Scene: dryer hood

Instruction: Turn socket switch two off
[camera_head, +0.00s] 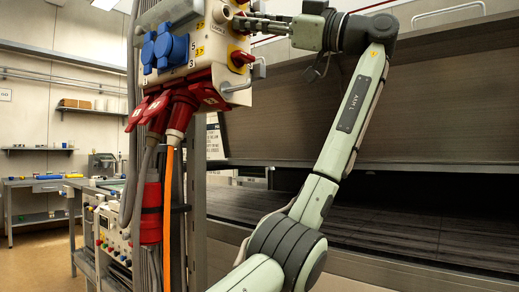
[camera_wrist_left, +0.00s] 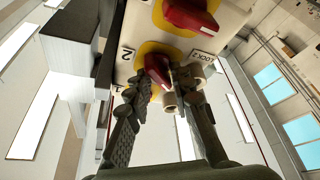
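The socket box (camera_head: 225,45) is a cream housing with red switches on yellow plates, at the top centre of the head view. A lower red switch (camera_head: 241,59) is plain there. My left gripper (camera_head: 240,22) reaches the box above that switch, from the right. In the left wrist view, the left gripper (camera_wrist_left: 165,88) has its fingers apart. A red switch knob (camera_wrist_left: 158,70) on a yellow plate lies at the tips, near a "2" label. Whether the fingers touch it is unclear. A larger red switch (camera_wrist_left: 190,15) sits above it. My right gripper is not in view.
Blue sockets (camera_head: 165,48) and red plugs (camera_head: 175,105) with hanging cables crowd the box's left and underside. A metal handle (camera_head: 243,84) juts out below the lower switch. The brown dryer hood (camera_head: 430,90) fills the right side behind my arm. Cream cylinders (camera_wrist_left: 170,102) sit near the fingertips.

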